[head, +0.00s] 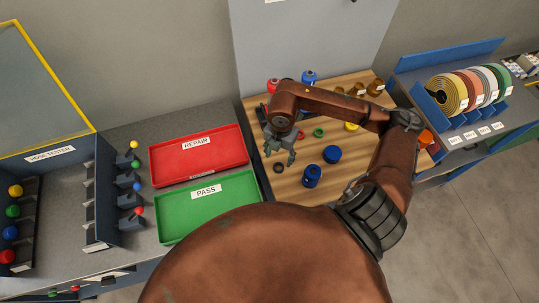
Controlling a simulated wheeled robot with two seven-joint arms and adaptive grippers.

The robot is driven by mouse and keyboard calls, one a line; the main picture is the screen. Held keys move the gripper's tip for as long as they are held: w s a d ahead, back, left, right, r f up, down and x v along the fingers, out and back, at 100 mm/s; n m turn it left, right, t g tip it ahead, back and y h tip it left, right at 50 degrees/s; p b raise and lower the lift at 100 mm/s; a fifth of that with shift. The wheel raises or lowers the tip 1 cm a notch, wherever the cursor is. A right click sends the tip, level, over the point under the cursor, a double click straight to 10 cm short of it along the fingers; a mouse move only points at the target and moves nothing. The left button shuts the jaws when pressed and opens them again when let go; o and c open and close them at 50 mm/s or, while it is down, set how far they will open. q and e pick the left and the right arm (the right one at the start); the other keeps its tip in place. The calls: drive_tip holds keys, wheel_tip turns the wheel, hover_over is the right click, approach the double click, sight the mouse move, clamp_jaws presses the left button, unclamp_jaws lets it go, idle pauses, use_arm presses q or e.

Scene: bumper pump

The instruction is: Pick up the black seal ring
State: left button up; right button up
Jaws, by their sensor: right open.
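A small black ring (278,168), which looks like the seal ring, lies flat on the wooden work surface (310,190). My right gripper (280,160) points down just behind and above this ring in the head view, its fingers apart and nothing seen between them. I cannot tell the exact height of the fingertips over the surface. My left gripper is out of the picture.
Blue round parts (332,154) stand right of the ring, and a green ring (319,132) lies behind. A red REPAIR tray (199,172) and a green PASS tray (164,222) are to the left. Tape rolls (451,96) stand far right.

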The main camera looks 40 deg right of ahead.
sight(279, 167)
wheel_tip(279, 167, down, 3)
drive_tip(key=shift+d+f, duration=0.1)
wheel_tip(279, 167, down, 4)
drive_tip(key=shift+f+p, duration=0.1)
drive_tip(key=shift+p, duration=0.3)
drive_tip(key=shift+f, duration=0.1)
drive_tip(key=c, duration=0.9)
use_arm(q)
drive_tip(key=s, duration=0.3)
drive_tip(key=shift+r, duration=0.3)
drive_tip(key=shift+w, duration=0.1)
